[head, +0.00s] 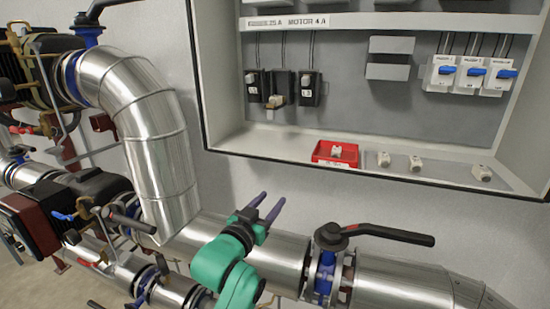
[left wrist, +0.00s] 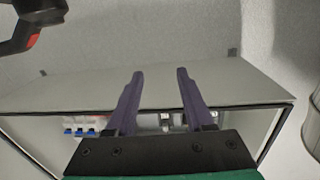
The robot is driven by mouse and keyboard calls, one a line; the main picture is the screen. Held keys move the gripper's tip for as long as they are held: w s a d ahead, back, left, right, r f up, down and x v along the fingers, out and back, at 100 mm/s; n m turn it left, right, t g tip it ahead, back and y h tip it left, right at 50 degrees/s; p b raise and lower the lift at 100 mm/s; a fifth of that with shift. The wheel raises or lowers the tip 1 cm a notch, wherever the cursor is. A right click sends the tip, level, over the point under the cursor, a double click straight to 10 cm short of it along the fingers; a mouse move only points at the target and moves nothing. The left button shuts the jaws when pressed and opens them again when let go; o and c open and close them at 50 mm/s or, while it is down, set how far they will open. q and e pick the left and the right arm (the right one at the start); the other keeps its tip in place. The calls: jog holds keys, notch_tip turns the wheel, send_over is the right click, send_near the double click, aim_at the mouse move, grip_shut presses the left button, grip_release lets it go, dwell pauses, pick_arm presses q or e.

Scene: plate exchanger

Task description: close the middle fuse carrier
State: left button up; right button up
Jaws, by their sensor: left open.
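Three black fuse holders stand in a row inside the cabinet in the head view. The left one (head: 253,84) and the right one (head: 310,88) look shut and upright. The middle fuse carrier (head: 276,101) is tilted forward out of its holder (head: 282,83), its pale fuse end low at the front. My left gripper (head: 265,207) is open and empty, below the cabinet and apart from the carriers. Its purple fingers (left wrist: 157,100) also show in the left wrist view, pointing toward the cabinet; the carriers there are too small to tell apart. My right gripper is not seen.
The open cabinet (head: 375,172) has a lower ledge with a red tray (head: 335,153) and loose pale fuses (head: 415,163). Blue-levered breakers (head: 472,75) are at the right. A black valve handle (head: 390,234) and silver pipes (head: 160,120) surround my left arm.

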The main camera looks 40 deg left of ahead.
aim_at(270, 118)
pick_arm(q)
jog(key=s+a+r+n+t+y, duration=0.1)
jog(key=s+a+r+t+y, duration=0.1)
jog(key=r, duration=0.4)
jog(key=s+a+r+n+t+y, duration=0.1)
jog(key=s+a+r+t, duration=0.1)
jog(key=r, duration=0.4)
jog(key=p+x, duration=0.3)
jog(key=x, duration=0.4)
jog(key=p+x, duration=0.4)
jog(key=x, duration=0.2)
jog(key=shift+w+d+r, duration=0.1)
jog(key=shift+w+r, duration=0.05)
jog(key=shift+w, duration=0.8)
grip_shut()
